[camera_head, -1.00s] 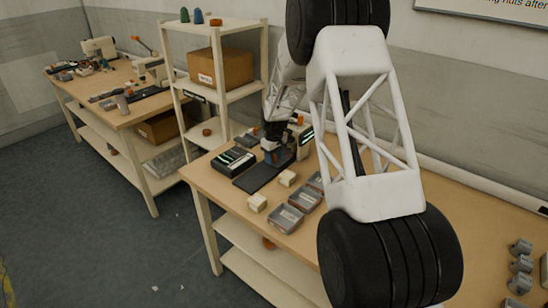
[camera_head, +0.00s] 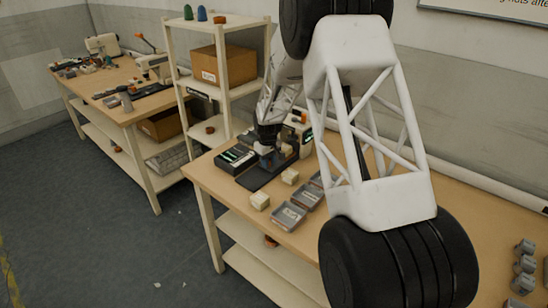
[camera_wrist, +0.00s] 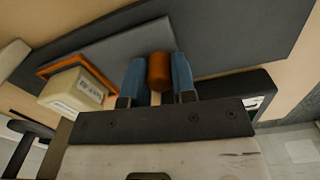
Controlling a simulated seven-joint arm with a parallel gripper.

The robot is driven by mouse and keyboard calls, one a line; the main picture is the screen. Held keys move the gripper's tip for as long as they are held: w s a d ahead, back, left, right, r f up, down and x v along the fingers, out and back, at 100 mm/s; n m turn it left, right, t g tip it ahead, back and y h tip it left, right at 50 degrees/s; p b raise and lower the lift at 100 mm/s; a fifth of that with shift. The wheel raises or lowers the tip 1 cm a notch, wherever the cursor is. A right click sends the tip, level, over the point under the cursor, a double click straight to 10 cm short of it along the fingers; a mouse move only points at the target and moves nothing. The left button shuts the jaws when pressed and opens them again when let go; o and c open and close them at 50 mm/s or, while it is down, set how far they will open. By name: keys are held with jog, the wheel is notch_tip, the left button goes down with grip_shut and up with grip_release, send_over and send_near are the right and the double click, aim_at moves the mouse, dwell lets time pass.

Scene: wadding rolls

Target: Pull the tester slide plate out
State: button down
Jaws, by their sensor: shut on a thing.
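The tester (camera_head: 301,133), a white and dark unit with a green display and an orange part, stands on the near bench. Its long black base (camera_head: 255,181) reaches forward to the left. My gripper (camera_head: 268,152) is over this base, in front of the tester; its fingertips are small there. In the wrist view, my gripper's blue fingers (camera_wrist: 160,78) are shut on an upright orange-brown knob (camera_wrist: 160,70). A grey plate (camera_wrist: 120,47) with an orange edge lies beside it on the dark base (camera_wrist: 225,28); its join with the knob is hidden.
A cream labelled block (camera_wrist: 74,92) is close left of the fingers. A black case (camera_head: 237,157) stands beside the base. Two cream blocks (camera_head: 260,200) and grey trays (camera_head: 289,215) are in front. A shelf (camera_head: 226,95) rises behind.

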aim_at(255, 177)
jog(key=s+a, duration=0.5)
jog(key=shift+s+a, duration=0.3)
jog(key=shift+a, duration=0.05)
jog(key=c, duration=0.9)
grip_release()
jog(key=shift+r, duration=0.1)
jog(key=shift+r, duration=3.8)
jog(key=shift+r, duration=0.1)
